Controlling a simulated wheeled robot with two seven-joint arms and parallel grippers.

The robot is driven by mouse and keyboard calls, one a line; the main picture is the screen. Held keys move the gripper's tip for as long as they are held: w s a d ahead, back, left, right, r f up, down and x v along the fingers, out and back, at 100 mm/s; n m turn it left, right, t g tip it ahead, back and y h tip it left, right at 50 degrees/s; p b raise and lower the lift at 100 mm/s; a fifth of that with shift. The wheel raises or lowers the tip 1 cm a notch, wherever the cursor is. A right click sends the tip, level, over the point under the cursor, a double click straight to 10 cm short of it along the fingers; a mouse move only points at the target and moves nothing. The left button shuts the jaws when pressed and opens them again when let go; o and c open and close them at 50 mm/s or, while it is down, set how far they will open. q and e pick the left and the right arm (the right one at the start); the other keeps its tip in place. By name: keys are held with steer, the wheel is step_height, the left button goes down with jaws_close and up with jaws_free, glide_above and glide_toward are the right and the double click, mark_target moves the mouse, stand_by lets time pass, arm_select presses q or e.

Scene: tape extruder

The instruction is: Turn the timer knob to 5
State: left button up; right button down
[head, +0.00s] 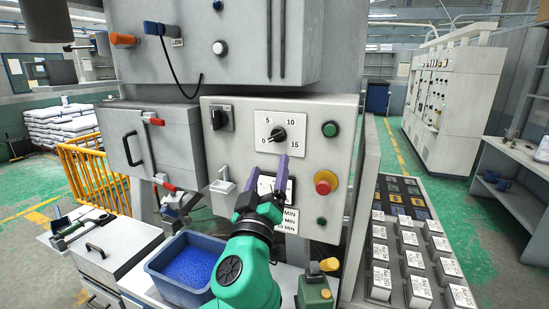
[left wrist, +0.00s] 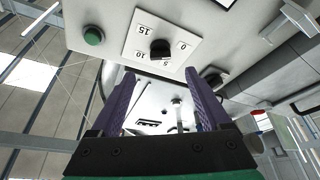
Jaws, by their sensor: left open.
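The timer knob (head: 279,134) is a black knob on a white dial plate (head: 262,120) marked 0, 5, 10 and 15, on the grey control panel. In the head view its grip seems to slant toward the lower left, near the 0; its exact setting is unclear. It also shows in the left wrist view (left wrist: 160,50), upside down, beyond the fingertips. My left gripper (head: 269,168) has purple fingers and is open and empty just below the dial. In the left wrist view the left gripper (left wrist: 160,78) has its fingers apart, with the knob between their lines. My right gripper is out of view.
Around the dial are a black switch (head: 220,118), a green button (head: 330,129) and a red stop button (head: 325,182). A small white holder (head: 222,192) juts out at lower left. A blue bin (head: 163,283) of blue pellets stands below; labelled boxes (head: 410,262) stand at right.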

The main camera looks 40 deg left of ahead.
mark_target(275, 139)
arm_select(q)
steer(key=p+x, duration=0.1)
steer(key=x, duration=0.2)
steer(key=p+x, duration=0.2)
steer(key=x, duration=0.1)
steer(key=r+p+x, duration=0.1)
steer(key=x, duration=0.2)
steer(key=shift+s+f+p, duration=0.1)
steer(key=shift+s+p, duration=0.1)
steer(key=shift+p, duration=0.2)
steer(key=shift+w+a+f, duration=0.15)
steer(key=shift+w+a, duration=0.05)
steer(key=shift+w, duration=0.2)
steer(key=shift+d, duration=0.1)
steer(key=shift+c, duration=0.3)
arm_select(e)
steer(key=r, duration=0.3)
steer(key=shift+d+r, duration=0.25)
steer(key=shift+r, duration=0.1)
